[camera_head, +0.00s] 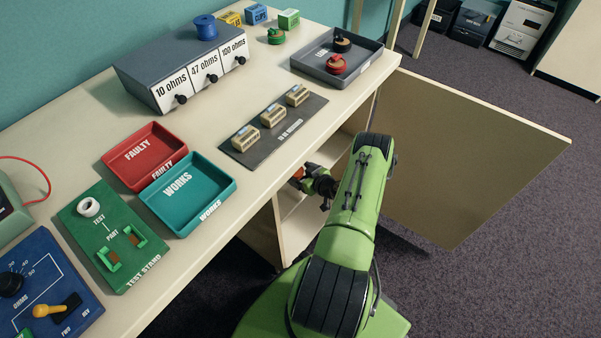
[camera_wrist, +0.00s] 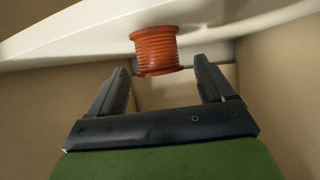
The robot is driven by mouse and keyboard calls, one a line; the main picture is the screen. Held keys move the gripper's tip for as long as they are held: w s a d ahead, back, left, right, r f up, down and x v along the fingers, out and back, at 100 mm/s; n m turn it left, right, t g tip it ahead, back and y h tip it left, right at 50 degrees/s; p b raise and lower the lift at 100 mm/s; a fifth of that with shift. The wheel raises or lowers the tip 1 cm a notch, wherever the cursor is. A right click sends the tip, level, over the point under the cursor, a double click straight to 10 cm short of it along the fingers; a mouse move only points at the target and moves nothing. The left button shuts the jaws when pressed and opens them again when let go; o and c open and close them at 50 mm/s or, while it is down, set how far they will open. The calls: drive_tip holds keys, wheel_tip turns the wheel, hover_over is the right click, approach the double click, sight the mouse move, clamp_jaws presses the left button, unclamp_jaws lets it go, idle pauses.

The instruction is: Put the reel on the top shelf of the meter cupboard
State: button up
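An orange-red ribbed reel (camera_wrist: 155,50) stands upright between the fingertips of my gripper (camera_wrist: 162,72) in the wrist view. A gap shows on its right side and a narrow one on its left, so the gripper looks open around it. I cannot tell whether the reel rests on anything. A white shelf board (camera_wrist: 60,40) crosses behind and above it. In the head view my gripper (camera_head: 308,180) reaches into the open cupboard (camera_head: 297,225) under the bench, with a bit of the orange reel (camera_head: 298,173) showing. My arm and the bench hide most of the inside.
The cupboard door (camera_head: 470,160) stands wide open to the right of my arm. The bench (camera_head: 225,240) above carries a red tray (camera_head: 120,170), a teal tray (camera_head: 225,187), a grey tray (camera_head: 300,67) with small reels, and a blue spool (camera_head: 206,27). Carpet at right is clear.

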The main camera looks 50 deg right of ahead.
drive_tip(key=shift+r, duration=0.1)
drive_tip(key=p+v, duration=0.5)
drive_tip(key=v, duration=0.7)
